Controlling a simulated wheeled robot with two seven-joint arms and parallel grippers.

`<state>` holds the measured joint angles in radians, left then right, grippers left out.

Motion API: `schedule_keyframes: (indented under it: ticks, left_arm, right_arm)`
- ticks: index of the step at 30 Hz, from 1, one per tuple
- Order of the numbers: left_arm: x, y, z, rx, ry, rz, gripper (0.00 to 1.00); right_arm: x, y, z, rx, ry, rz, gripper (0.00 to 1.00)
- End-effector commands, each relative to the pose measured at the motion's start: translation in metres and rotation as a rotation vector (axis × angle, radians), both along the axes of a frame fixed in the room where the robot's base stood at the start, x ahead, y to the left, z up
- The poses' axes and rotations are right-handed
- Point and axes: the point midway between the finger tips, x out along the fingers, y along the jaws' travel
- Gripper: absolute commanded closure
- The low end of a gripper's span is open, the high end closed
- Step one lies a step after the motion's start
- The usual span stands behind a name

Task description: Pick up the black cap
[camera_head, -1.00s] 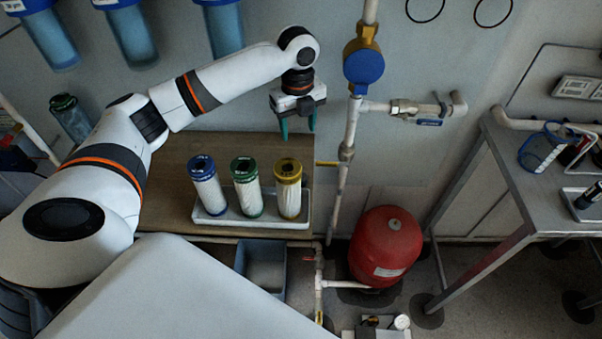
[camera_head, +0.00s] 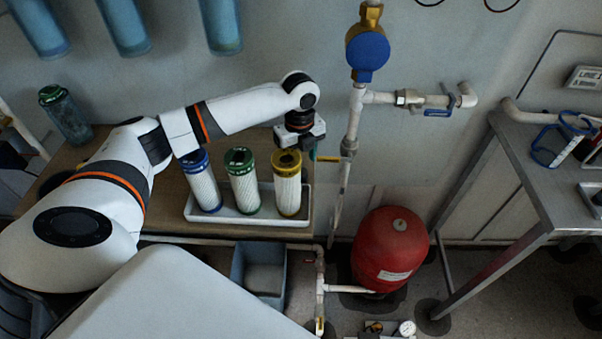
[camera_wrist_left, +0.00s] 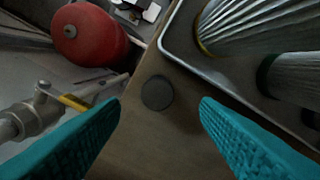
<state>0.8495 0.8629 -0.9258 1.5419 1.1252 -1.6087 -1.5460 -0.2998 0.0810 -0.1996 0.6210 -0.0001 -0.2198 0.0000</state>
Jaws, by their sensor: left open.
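The black cap (camera_wrist_left: 157,93) is a dark round disc lying flat on the wooden bench, near its edge, in the left wrist view. I cannot make it out in the head view, where the arm and the filters stand around that spot. My left gripper (camera_wrist_left: 160,104) is open, with one teal finger on each side of the cap in the picture and nothing between them. In the head view, my left gripper (camera_head: 313,152) is low over the bench, beside the yellow-topped filter (camera_head: 287,190). My right gripper is not in view.
A white tray (camera_head: 240,221) holds the yellow-topped filter, a green-topped filter (camera_head: 243,190) and a blue-topped filter (camera_head: 206,190), close to the gripper. A vertical white pipe (camera_head: 342,195) with a yellow-handled valve stands just right. A red tank (camera_head: 390,250) is below.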

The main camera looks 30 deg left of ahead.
Motion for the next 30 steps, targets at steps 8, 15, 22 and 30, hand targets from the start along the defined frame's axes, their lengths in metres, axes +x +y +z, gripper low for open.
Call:
schedule_keyframes:
  ticks: [8,15,22,30]
  left_arm:
    - [-0.001,-0.007,-0.037,0.000,0.004,0.001,0.44]
    - [-0.001,-0.007,-0.052,0.001,0.000,0.000,0.44]
    - [-0.001,-0.007,-0.052,0.001,0.000,0.000,0.57]
    - [-0.001,-0.007,-0.051,0.001,0.000,0.000,0.90]
  right_arm:
    - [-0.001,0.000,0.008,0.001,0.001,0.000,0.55]
    - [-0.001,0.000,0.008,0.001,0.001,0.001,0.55]
    - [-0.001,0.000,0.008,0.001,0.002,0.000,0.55]
    - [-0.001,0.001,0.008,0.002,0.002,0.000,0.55]
